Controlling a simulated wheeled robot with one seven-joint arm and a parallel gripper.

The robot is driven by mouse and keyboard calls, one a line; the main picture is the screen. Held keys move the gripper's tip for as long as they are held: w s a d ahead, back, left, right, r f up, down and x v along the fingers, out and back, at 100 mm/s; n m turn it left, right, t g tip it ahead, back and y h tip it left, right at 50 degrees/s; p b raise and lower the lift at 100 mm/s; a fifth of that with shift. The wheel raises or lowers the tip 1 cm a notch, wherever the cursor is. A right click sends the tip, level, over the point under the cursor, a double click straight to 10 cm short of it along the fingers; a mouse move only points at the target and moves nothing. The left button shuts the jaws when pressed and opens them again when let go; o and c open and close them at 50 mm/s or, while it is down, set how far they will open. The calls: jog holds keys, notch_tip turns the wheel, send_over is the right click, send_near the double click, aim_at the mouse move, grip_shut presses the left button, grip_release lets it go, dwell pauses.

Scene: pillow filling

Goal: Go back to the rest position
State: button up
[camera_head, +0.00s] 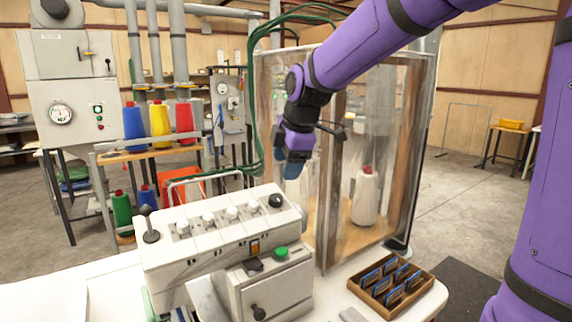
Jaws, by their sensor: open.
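My purple arm (370,45) comes in from the upper right and bends down to my gripper (291,170), which hangs in the air in the middle of the view. My gripper points downward, in front of the clear-walled cabinet and above the back right of the white sewing machine (215,232). My gripper is open, and I see nothing held in it. The fingertips are small and dark, so their gap is hard to make out.
The cabinet (410,150) holds a white thread cone (366,198). A compartment tray (408,296) with dark cards sits on the white table (330,290) at right. Coloured spools (160,122) stand on a rack behind left. Open floor (460,195) lies beyond the cabinet.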

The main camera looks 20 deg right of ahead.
jog(key=s+d+m, duration=0.3)
jog(key=s+m, duration=0.5)
jog(key=s, duration=0.5)
jog(key=s+d+m+t+h, duration=0.1)
jog(key=s+d+m, duration=0.1)
jog(key=s+m, duration=0.7)
jog(key=s, duration=0.5)
jog(key=shift+d+r+m, duration=0.15)
jog(key=shift+d+m, duration=0.15)
jog(key=shift+d, duration=0.1)
